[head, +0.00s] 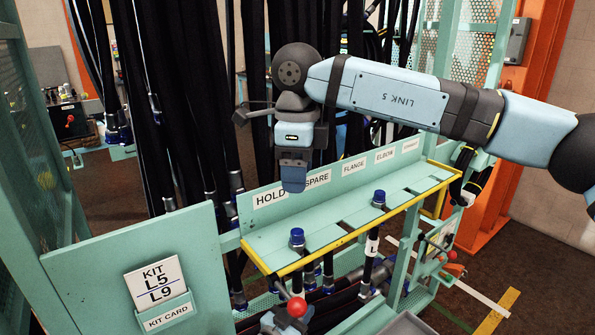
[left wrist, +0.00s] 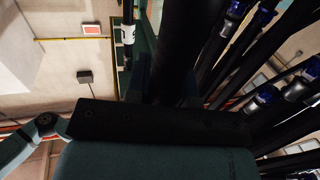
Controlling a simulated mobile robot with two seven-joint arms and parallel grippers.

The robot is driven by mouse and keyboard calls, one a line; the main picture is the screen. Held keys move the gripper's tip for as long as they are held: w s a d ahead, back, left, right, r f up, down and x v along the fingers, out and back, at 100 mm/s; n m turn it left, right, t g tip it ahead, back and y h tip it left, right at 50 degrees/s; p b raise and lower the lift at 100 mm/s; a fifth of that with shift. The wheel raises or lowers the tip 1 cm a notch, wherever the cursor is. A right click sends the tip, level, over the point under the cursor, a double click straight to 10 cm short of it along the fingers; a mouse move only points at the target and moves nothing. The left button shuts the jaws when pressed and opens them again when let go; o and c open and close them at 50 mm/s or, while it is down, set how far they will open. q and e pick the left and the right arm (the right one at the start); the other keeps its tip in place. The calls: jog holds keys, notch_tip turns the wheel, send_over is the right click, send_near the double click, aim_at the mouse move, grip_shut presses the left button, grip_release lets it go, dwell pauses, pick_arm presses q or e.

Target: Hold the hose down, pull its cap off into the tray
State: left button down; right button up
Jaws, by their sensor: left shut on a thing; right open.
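A blue-capped hose end (head: 297,237) stands upright at the front edge of the teal rack shelf (head: 330,222), below the HOLD and SPARE labels. A second blue cap (head: 379,198) stands further right, above a hose with a white "L" label (head: 372,243). My right gripper (head: 293,187) points down above and behind the first cap, apart from it, open and empty. My left gripper (left wrist: 172,80) is shut on a black hose (left wrist: 180,45) in the left wrist view.
Black hoses (head: 180,110) hang densely behind the rack. A red ball knob (head: 297,307) stands below the shelf. A kit card "L5 L9" (head: 155,280) is on the left panel. Several blue-ended hoses (left wrist: 265,100) crowd the right of the left wrist view.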

aim_at(298, 231)
notch_tip(298, 231, down, 12)
jog(key=shift+r, duration=0.1)
dwell(0.5)
grip_shut()
jog(key=shift+r, duration=0.15)
dwell(0.7)
jog(key=shift+r, duration=0.9)
